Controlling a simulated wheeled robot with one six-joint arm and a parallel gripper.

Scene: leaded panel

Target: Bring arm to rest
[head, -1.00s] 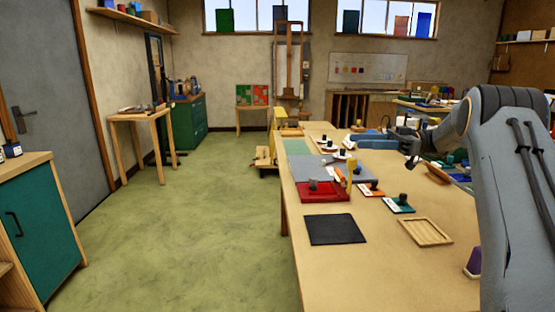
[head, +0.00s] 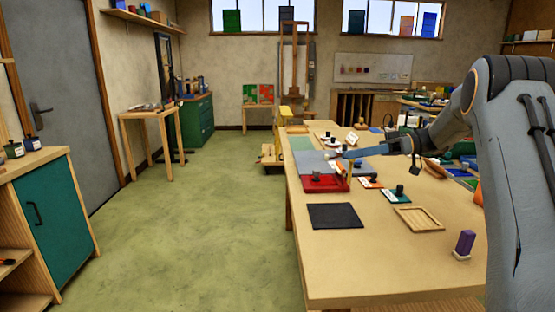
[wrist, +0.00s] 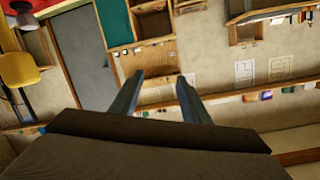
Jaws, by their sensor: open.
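My gripper (head: 352,154) is at the end of my arm, raised above the long wooden worktable (head: 380,268) on the right of the head view. It points to the left, over the grey board and the red tray. In the wrist view my gripper's two fingers (wrist: 158,84) stand apart with nothing between them. Beyond them are the room's wall, a grey door and shelving, seen tilted.
A green-doored cabinet (head: 55,215) stands at the left. The green floor between is clear.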

